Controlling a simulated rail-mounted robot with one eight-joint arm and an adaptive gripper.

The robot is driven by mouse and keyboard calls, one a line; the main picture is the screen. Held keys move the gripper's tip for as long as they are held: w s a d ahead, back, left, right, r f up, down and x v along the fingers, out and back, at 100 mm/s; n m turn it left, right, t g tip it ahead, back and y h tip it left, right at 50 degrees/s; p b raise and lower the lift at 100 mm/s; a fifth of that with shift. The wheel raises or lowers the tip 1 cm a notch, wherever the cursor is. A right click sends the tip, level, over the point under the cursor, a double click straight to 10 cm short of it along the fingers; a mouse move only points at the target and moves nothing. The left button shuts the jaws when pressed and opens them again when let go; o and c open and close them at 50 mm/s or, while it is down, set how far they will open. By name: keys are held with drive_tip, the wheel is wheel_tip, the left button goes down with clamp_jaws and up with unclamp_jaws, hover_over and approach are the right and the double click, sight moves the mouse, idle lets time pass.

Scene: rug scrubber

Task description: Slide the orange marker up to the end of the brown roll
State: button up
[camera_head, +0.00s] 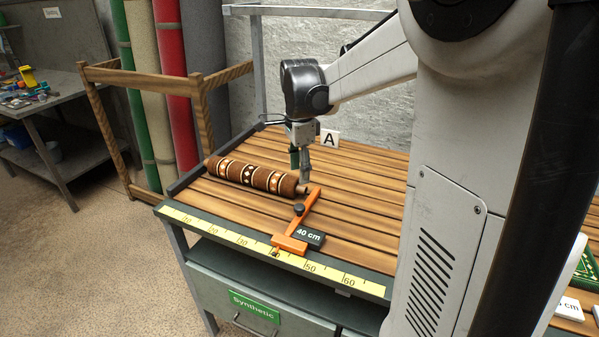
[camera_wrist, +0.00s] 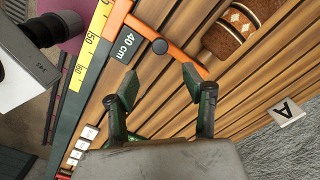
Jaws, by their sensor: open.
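The brown roll (camera_head: 252,177), with a cream diamond pattern, lies on the slatted table; its right end also shows in the wrist view (camera_wrist: 238,28). The orange marker (camera_head: 308,205) is a bar with a black knob and a "40 cm" label, lying across the slats from the ruler edge. Its far part is close beside the roll's right end; I cannot tell if they touch. In the wrist view the marker (camera_wrist: 179,54) lies just beyond my fingertips. My gripper (camera_wrist: 160,77) is open and empty, above the slats near the marker and roll end (camera_head: 301,172).
A yellow ruler (camera_head: 225,232) runs along the table's front edge. A white "A" sign (camera_head: 330,138) stands behind my gripper. A wooden frame (camera_head: 137,76) and upright rolls stand at the left. The slats right of the marker are clear.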

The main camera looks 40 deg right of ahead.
sight(300, 206)
wheel_tip(300, 206, down, 12)
drive_tip(key=shift+f, duration=0.1)
idle(0.9)
drive_tip(key=shift+c, duration=0.3)
